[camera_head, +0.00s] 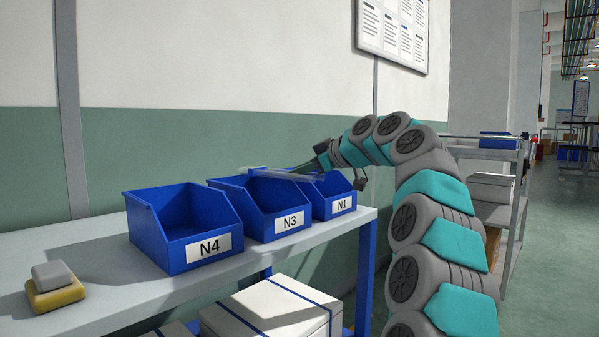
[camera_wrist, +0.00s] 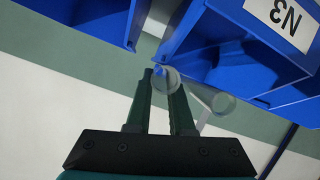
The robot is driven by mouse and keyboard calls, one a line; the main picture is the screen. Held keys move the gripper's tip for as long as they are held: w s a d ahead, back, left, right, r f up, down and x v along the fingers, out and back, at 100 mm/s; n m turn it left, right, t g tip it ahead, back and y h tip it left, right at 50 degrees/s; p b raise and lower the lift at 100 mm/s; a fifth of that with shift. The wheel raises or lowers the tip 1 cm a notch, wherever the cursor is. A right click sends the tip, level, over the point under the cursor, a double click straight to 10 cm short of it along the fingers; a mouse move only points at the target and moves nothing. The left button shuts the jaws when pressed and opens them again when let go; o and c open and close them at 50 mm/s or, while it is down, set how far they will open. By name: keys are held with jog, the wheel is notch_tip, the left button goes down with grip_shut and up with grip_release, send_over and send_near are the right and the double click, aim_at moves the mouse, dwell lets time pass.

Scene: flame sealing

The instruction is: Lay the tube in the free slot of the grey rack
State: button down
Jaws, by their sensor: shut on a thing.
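My gripper (camera_head: 302,167) is at the end of my outstretched arm, above the blue bins. It is shut on a clear tube (camera_head: 275,173), which lies nearly level and points left over the bins. In the wrist view the fingertips (camera_wrist: 162,76) close around the tube, whose round clear end (camera_wrist: 165,77) shows between them. Another clear round shape (camera_wrist: 223,103) shows to the right there; I cannot tell for sure that it is the tube's other end. No grey rack with slots can be made out in either view.
Blue bins N4 (camera_head: 185,229), N3 (camera_head: 261,212) and N1 (camera_head: 335,196) stand on a light table (camera_head: 105,285). A grey block (camera_head: 54,275) rests on a yellow block (camera_head: 55,295) at left. White boxes (camera_head: 275,310) are below. A shelf unit (camera_head: 488,154) stands at right.

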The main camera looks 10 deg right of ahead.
jog(key=shift+f, duration=0.1)
jog(key=shift+f, duration=0.15)
jog(key=c, duration=0.8)
grip_release()
